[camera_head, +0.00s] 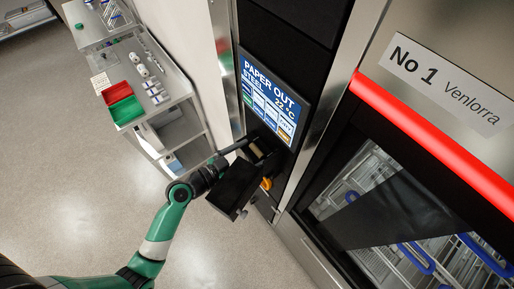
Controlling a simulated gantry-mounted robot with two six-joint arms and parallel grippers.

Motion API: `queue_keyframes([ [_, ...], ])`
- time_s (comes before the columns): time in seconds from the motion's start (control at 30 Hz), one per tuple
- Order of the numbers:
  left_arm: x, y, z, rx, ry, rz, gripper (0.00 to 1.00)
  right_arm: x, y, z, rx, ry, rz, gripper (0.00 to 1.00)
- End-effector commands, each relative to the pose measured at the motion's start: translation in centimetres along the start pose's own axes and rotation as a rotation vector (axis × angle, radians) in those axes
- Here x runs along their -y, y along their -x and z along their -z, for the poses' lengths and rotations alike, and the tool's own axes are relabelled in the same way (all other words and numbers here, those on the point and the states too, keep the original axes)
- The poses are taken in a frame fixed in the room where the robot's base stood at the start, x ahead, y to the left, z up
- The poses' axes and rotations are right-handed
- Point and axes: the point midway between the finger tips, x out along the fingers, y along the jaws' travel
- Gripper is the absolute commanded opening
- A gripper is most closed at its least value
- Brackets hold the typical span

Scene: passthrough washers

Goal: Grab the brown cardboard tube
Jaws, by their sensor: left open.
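My left gripper (246,144) reaches from the left to the small printer slot below the screen. It is open, its dark fingers at the slot's opening. A small tan piece, which looks like the brown cardboard tube (257,152), shows inside the dark slot just beside the fingertips. I cannot tell whether the fingers touch it. A black flap (234,188) hangs open below the slot and partly hides the area. My right gripper is not in view.
The screen (270,98) above the slot reads PAPER OUT. An orange knob (266,184) sits below it. A washer with a glass door (390,215) stands at right. A shelf cart with red and green bins (125,110) stands at left. The floor between is clear.

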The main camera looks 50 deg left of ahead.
Motion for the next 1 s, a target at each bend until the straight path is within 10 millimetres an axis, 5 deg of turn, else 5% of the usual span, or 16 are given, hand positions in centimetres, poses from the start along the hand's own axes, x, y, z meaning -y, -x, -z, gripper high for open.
queue_keyframes([
  [0.27, 0.01, -0.92, -0.05, 0.0, 0.0, 0.001, 1.0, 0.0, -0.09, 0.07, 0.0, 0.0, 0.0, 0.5],
  [0.73, 0.0, -0.88, -0.04, 0.0, 0.0, 0.0, 0.19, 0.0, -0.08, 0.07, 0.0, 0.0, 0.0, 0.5],
  [1.0, -0.01, -0.88, 0.08, 0.0, 0.0, 0.0, 0.18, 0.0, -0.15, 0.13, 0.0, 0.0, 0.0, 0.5],
])
